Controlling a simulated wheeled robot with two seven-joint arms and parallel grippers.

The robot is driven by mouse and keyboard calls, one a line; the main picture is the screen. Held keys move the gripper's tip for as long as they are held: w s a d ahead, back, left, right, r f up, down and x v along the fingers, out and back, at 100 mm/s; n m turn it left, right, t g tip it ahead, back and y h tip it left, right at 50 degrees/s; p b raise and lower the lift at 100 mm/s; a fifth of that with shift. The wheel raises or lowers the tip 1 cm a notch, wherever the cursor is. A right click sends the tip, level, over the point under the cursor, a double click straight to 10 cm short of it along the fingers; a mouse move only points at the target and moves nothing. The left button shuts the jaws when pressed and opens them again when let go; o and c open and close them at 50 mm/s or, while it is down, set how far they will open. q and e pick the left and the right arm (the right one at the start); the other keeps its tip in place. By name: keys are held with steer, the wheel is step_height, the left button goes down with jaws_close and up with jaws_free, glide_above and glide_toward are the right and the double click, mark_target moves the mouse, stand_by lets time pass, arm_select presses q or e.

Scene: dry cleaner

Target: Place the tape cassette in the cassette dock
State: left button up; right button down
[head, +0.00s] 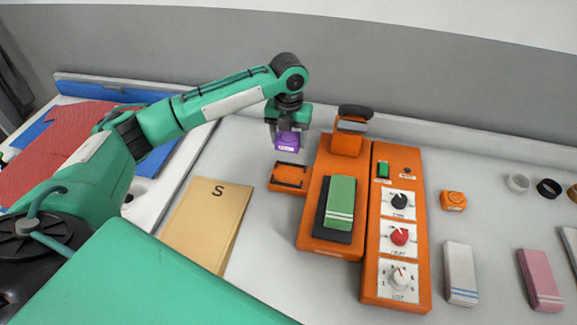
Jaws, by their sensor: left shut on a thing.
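The tape cassette, a small purple block with a pale label (287,142), is between the fingers of my left gripper (288,133). The gripper points down and is shut on it. The cassette dock appears to be the low orange tray with a dark inside (289,178), at the left side of the orange machine (315,225). In the head view the cassette shows just above and behind the dock, apart from it. Its exact height over the counter is hard to tell. My right gripper is not in view.
A green block (340,200) lies on the machine's dark plate. A control panel with knobs (400,235) stands beside it. A tan folder marked S (208,220) lies left. A small orange block (453,201), a white block (460,272) and a pink block (540,280) lie right.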

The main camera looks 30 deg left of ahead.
arm_select(q)
steer(key=p, duration=0.1)
glide_above(288, 175)
step_height(288, 175, down, 7)
steer(key=shift+d+f, duration=0.1)
steer(key=shift+f, duration=0.1)
step_height(288, 175, down, 4)
steer(key=shift+f+p, duration=0.25)
steer(key=shift+p, duration=0.5)
steer(key=shift+f, duration=0.35)
steer(key=shift+f, duration=0.15)
steer(key=o, duration=1)
steer(key=shift+c, duration=0.2)
